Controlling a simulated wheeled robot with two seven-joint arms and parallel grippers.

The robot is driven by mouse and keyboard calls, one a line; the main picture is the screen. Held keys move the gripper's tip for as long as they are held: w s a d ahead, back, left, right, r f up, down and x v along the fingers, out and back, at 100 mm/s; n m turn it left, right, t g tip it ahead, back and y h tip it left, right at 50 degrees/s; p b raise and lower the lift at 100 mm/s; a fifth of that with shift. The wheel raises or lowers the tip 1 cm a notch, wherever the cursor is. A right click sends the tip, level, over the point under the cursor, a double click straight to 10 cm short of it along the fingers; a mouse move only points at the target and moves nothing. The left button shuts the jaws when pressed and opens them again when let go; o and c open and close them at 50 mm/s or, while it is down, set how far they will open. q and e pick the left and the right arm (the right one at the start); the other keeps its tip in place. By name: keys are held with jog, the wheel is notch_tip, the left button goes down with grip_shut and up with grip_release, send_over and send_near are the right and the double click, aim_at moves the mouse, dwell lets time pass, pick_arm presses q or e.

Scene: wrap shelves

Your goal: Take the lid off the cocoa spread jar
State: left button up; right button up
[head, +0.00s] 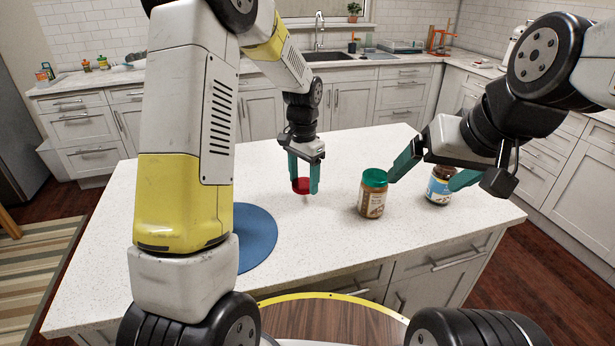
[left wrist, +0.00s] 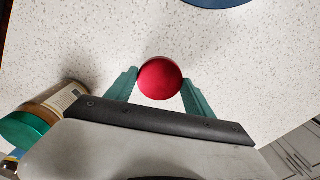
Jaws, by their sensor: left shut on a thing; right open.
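My left gripper (head: 303,189) is shut on a round red lid (head: 301,185) over the counter. The left wrist view shows the red lid (left wrist: 160,79) between the two green fingertips. A jar with a blue and white label (head: 438,190), which looks like the cocoa spread jar, stands upright at the right. Its top looks dark brown with no red lid on it. My right gripper (head: 421,183) is open, with its fingers spread around or in front of this jar; I cannot tell which. The jar's top is partly hidden by the gripper.
A brown jar with a green lid (head: 372,194) stands between the grippers; it also shows in the left wrist view (left wrist: 45,113). A blue round mat (head: 257,238) lies at the left on the white speckled counter (head: 315,245). The counter between mat and jars is clear.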

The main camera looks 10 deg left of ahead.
aim_at(301, 181)
pick_arm(q)
jog(key=shift+w+a+f, duration=0.1)
jog(key=shift+w+a, duration=0.25)
jog(key=shift+f, duration=1.75)
jog(key=shift+f, duration=0.1)
jog(key=o, duration=1.5)
jog(key=shift+o, duration=0.2)
